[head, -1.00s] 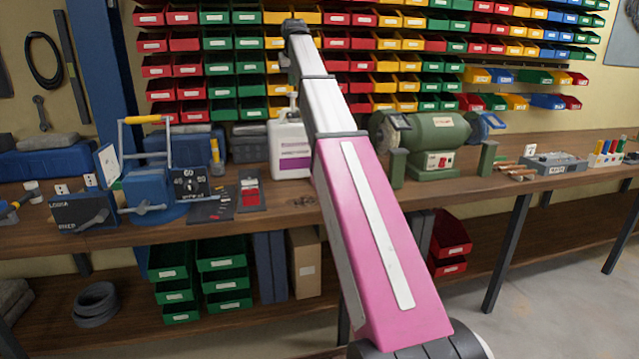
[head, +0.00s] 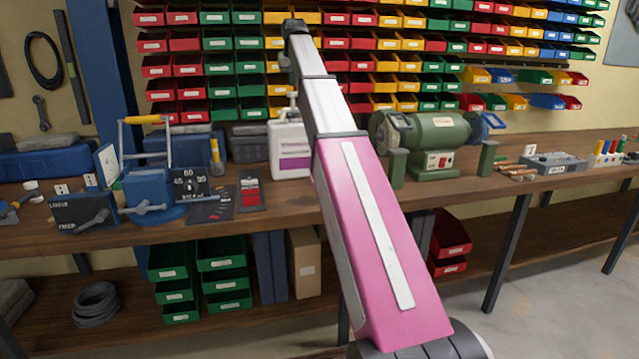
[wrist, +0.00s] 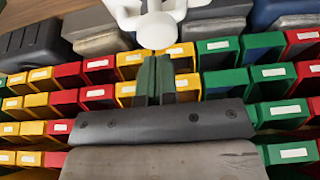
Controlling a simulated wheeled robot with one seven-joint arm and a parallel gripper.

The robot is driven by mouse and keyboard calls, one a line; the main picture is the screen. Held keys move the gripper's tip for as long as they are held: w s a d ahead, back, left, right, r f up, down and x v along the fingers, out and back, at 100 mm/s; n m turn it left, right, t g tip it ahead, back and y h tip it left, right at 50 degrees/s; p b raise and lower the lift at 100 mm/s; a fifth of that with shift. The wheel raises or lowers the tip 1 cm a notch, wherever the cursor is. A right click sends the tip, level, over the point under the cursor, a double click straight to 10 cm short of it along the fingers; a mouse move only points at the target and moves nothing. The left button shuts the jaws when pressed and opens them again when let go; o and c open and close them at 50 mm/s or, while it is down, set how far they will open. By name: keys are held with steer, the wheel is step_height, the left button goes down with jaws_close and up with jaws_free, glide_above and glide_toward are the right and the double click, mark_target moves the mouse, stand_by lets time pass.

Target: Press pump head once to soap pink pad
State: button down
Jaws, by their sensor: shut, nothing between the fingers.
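A white jug with a purple label (head: 291,150) stands on the bench, partly hidden behind my arm. Its white pump (head: 291,106) rises beside my arm. In the wrist view the white rounded pump head (wrist: 157,30) is at the top centre, just beyond my fingertips. My gripper (wrist: 154,60) is shut and empty, its two dark green fingers side by side. I cannot tell whether the fingertips touch the pump head. My gripper is hidden in the head view. I cannot make out a pink pad in either view.
Rows of coloured bins (head: 235,60) cover the wall behind the bench. A green bench grinder (head: 432,140) stands right of the jug. A blue device with a yellow-gripped handle (head: 150,190) and a dark board with a red item (head: 250,192) lie to the left. Bare bench (head: 290,205) shows in front.

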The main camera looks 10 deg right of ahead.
steer(key=shift+f, duration=0.15)
stand_by(0.5)
steer(key=shift+f, duration=1.8)
steer(key=shift+r, duration=1.95)
step_height(320, 180, up, 6)
